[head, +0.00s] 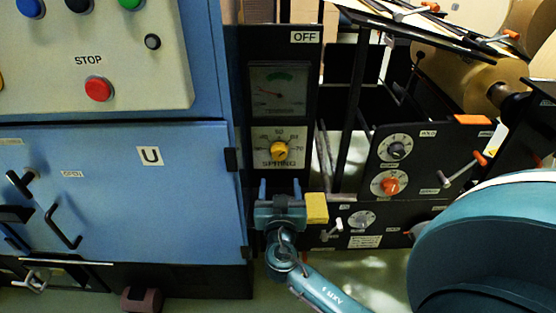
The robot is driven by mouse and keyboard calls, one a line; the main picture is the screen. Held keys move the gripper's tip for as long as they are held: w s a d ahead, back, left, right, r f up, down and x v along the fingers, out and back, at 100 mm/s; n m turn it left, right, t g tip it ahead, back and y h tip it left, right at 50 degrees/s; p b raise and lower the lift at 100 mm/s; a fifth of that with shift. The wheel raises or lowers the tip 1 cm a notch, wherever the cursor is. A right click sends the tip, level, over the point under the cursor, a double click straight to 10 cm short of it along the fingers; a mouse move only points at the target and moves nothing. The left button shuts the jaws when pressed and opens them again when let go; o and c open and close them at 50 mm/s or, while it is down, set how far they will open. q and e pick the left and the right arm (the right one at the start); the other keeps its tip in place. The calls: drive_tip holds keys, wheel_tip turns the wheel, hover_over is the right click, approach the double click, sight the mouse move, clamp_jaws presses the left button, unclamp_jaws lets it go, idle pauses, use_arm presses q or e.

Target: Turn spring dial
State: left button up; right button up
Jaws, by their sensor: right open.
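The spring dial is a yellow knob (279,151) on a white scale plate marked SPRING (279,163), on a dark upright panel in the head view. Its exact pointer setting is too small to read. My right gripper (280,186) is just below the plate, with its two fingers pointing up toward the dial and spread apart. It is open and empty, and appears clear of the knob. The knob is not hidden. My left gripper is not in view.
A gauge (279,91) with a red needle and an OFF label (305,37) sit above the dial. A yellow block (316,208) is close to the right of my gripper. A blue cabinet (110,200) stands left; a panel with an orange knob (390,185) stands right.

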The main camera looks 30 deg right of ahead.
sight(279, 156)
drive_tip(key=x, duration=1.1)
drive_tip(key=shift+a, duration=0.1)
drive_tip(key=shift+c, duration=0.3)
drive_tip(key=c, duration=0.9)
